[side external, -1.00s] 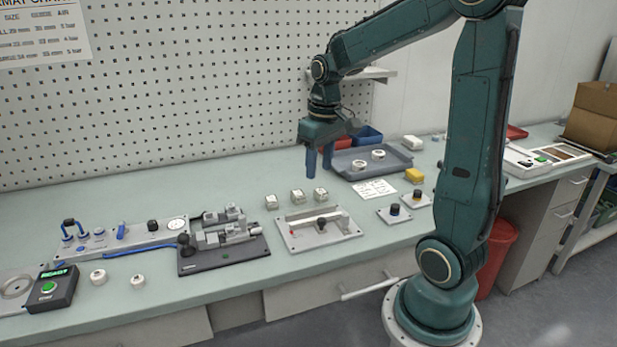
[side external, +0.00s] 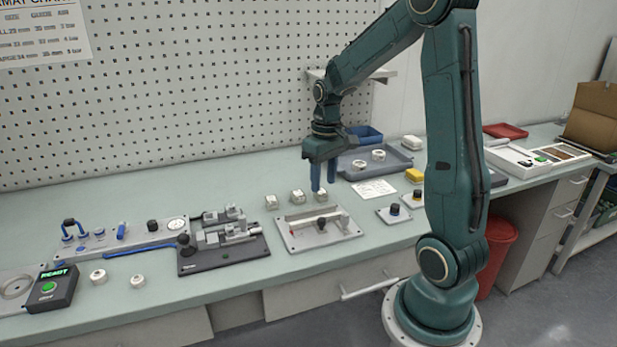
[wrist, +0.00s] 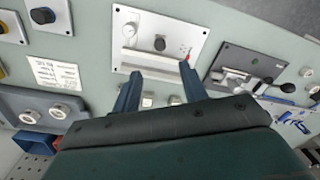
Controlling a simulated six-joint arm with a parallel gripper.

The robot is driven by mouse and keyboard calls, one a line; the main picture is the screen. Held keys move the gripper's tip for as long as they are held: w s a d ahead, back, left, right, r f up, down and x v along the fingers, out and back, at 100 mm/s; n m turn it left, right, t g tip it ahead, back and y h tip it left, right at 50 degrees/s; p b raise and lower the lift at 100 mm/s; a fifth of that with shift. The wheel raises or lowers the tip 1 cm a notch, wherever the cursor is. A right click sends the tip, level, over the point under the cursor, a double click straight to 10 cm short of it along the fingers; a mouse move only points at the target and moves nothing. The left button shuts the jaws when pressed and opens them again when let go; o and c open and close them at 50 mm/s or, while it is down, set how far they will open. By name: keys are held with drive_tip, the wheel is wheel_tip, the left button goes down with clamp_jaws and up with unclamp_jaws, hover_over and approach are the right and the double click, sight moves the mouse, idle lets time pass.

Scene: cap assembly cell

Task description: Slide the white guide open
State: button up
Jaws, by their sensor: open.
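The white guide is a pale bar (side external: 338,215) on a light grey plate (side external: 300,240) on the bench. A black knob (side external: 321,223) sits beside the bar. In the wrist view the white bar (wrist: 148,61) lies along the plate's near side, with the black knob (wrist: 160,44) beyond it and a small red mark at its right. My gripper (side external: 324,187) is open and empty, above the bench behind the plate. In the wrist view its two fingers (wrist: 160,72) are spread, with their tips near the plate's near edge. I see no contact with the guide.
Several small white blocks (side external: 297,196) stand just behind the plate, near my fingers. A dark fixture (side external: 222,252) with grey clamps is to the left. Two small knob plates (side external: 394,214) and a grey tray (side external: 385,170) with white rings are to the right.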

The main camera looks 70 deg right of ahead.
sight(321, 219)
drive_tip(key=f, duration=1)
drive_tip(key=shift+w+a+f, duration=0.1)
drive_tip(key=shift+a+f, duration=0.15)
drive_tip(key=shift+f, duration=0.1)
clamp_jaws()
